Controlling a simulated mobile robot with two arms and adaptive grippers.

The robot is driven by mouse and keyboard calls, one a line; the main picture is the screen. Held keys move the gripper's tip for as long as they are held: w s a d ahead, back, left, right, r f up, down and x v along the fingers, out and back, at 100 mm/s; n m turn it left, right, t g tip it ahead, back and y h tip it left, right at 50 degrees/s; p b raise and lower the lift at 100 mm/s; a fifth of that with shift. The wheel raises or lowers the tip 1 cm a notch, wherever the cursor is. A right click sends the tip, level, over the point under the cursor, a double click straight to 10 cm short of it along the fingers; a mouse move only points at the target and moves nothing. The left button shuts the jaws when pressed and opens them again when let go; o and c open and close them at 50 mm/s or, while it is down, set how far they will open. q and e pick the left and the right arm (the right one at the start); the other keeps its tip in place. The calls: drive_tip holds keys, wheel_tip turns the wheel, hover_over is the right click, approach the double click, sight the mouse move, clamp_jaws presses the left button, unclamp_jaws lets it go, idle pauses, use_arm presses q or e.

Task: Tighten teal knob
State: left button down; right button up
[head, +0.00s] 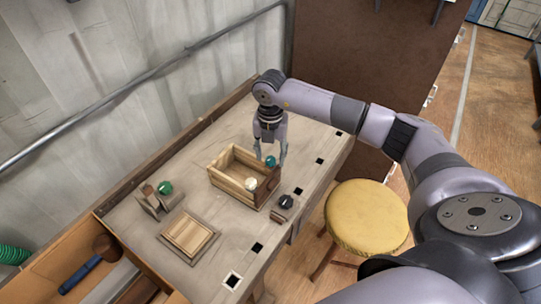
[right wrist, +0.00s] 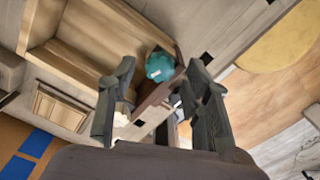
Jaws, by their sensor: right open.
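The teal knob (head: 270,161) sits at the dark right end of an open wooden box (head: 228,181) on the workbench. In the right wrist view the teal knob (right wrist: 160,66) shows between the fingertips, beside the box's dark end wall. My right gripper (head: 271,155) points down over that end, its fingers apart on either side of the knob. In the right wrist view my right gripper (right wrist: 160,70) is open; I cannot tell whether a finger touches the knob. A cream knob (head: 251,184) is at the same end of the box. My left gripper is out of view.
A green knob (head: 165,188) sits on a wooden block at the bench's left. A flat wooden panel (head: 188,236) lies near the front, and a black knob (head: 286,201) near the front edge. A yellow stool (head: 366,216) stands right of the bench. A wall is behind.

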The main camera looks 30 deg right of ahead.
sight(271, 159)
wheel_tip(271, 159, up, 11)
idle(0.3)
idle(0.4)
